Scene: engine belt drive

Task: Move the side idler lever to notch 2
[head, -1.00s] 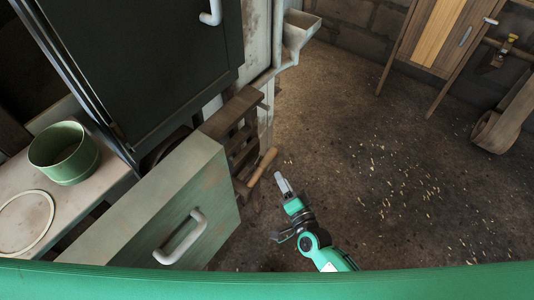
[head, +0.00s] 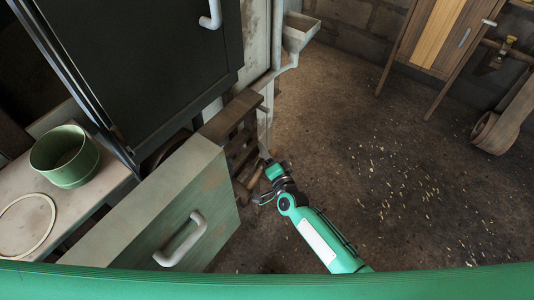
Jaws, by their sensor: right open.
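The side idler lever (head: 254,179) has a pale wooden handle that sticks out from a dark notched wooden frame (head: 236,150), right of the light green panel. My right gripper (head: 267,167) is at the lever, its fingers reaching up and left over the handle. It is open. The gripper and wrist cover much of the handle, and I cannot tell whether a finger touches it. The notches are too small and dark to tell apart. My left gripper is not in view.
A green panel with a white handle (head: 181,239) stands left of the lever. A dark cabinet door (head: 140,60) is above it. A green pot (head: 65,155) and a cream ring (head: 26,226) sit on a bench at the left.

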